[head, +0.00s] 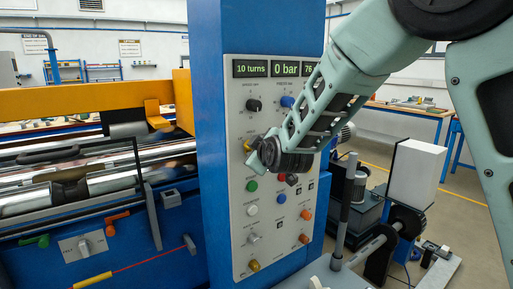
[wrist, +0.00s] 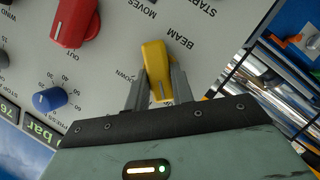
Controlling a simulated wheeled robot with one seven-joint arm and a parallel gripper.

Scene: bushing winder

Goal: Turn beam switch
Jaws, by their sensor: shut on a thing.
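The beam switch is a yellow knob (wrist: 154,58) beside the word BEAM on the light grey panel in the wrist view. My gripper (wrist: 160,82) has one finger on each side of the knob and is shut on it. The knob's white pointer line shows between the fingers. In the head view, my gripper (head: 256,153) is at the panel's left edge, and a bit of the yellow knob (head: 247,145) shows just above and left of it.
The control panel (head: 238,215) sits on a blue column (head: 215,60). Close by are a black knob (head: 254,105), a blue knob (head: 287,101) and a green button (head: 252,186). A red knob (wrist: 74,20) lies beside the switch in the wrist view. Displays read "10 turns" and "0 bar".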

